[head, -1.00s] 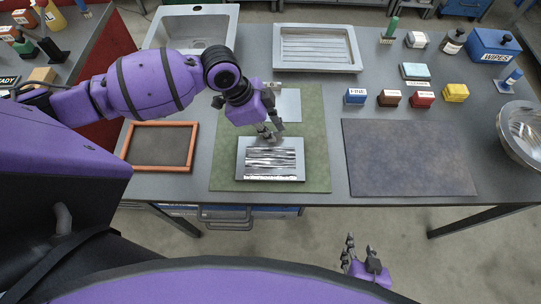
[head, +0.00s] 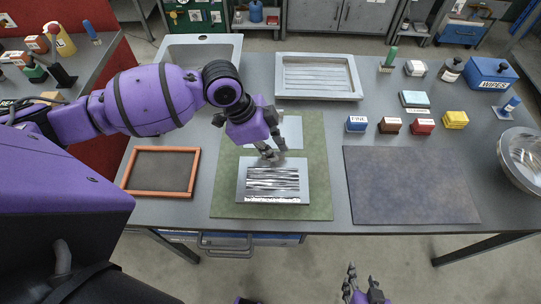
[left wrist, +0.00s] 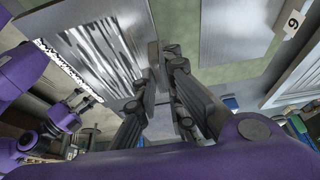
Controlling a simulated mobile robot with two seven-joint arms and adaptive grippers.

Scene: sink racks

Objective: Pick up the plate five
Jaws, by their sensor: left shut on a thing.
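A grey plate with a black-and-white streaked face (head: 273,181) is over the green mat (head: 318,190). My left gripper (head: 270,157) is shut on this plate's far edge. In the left wrist view the plate (left wrist: 97,52) extends from the fingertips (left wrist: 160,62) to the upper left. The plate appears a little above the mat, but the gap is hard to judge. No number is readable on it. My right gripper (head: 364,284) is at the bottom, away from the table, empty with its fingers apart.
An orange-framed tray (head: 160,171) is left, a blue-grey mat (head: 410,185) right. A sink and metal tray (head: 318,76) stand behind.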

